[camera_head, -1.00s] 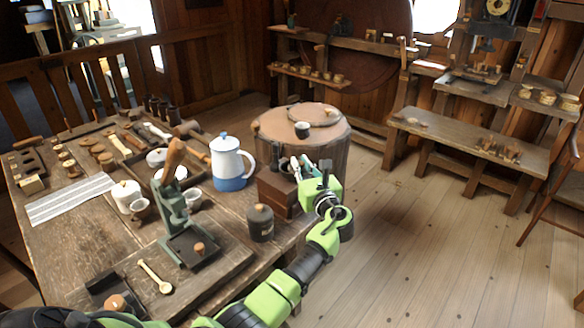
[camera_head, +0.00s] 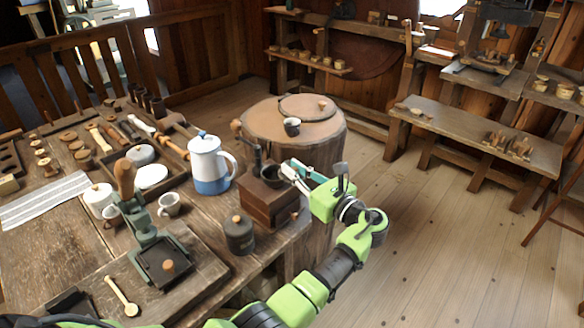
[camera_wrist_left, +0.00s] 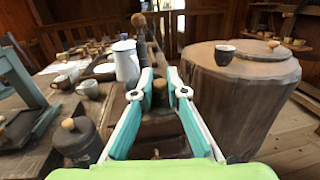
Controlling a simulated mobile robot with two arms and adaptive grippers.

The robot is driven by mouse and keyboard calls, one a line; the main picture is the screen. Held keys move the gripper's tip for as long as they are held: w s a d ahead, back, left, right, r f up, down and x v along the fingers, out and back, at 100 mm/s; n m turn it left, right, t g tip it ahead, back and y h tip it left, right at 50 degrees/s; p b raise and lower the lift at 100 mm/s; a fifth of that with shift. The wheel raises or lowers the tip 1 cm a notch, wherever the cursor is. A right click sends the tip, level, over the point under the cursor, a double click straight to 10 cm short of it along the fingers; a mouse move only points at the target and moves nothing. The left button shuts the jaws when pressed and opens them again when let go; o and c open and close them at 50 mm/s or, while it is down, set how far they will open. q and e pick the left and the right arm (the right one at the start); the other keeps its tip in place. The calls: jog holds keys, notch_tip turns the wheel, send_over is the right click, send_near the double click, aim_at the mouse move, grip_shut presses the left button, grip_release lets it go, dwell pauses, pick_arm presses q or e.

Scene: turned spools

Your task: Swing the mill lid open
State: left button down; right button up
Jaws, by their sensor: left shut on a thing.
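The mill is a dark wooden box (camera_head: 268,207) with a drawer knob, at the table's right corner. A round dark hopper (camera_head: 272,178) sits on top. Its crank, with a wooden knob (camera_head: 236,126), rises at the back left; the crank also shows in the left wrist view (camera_wrist_left: 141,47). My left gripper (camera_head: 286,170) reaches in from the right at hopper height. Its fingers (camera_wrist_left: 160,88) are shut on a small part at the mill's top, taken as the lid. The fingers partly hide this part, so its exact angle is unclear. My right gripper is out of view.
A white and blue jug (camera_head: 209,165) stands left of the mill, and a dark lidded canister (camera_head: 239,235) in front of it. Behind is a wooden stump (camera_head: 258,125) bearing a small dark cup (camera_head: 292,127). Open floor lies to the right.

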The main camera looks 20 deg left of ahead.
aim_at(294, 168)
pick_arm(q)
jog(key=c, duration=2)
grip_release()
jog(key=shift+f, duration=0.1)
jog(key=shift+r, duration=5)
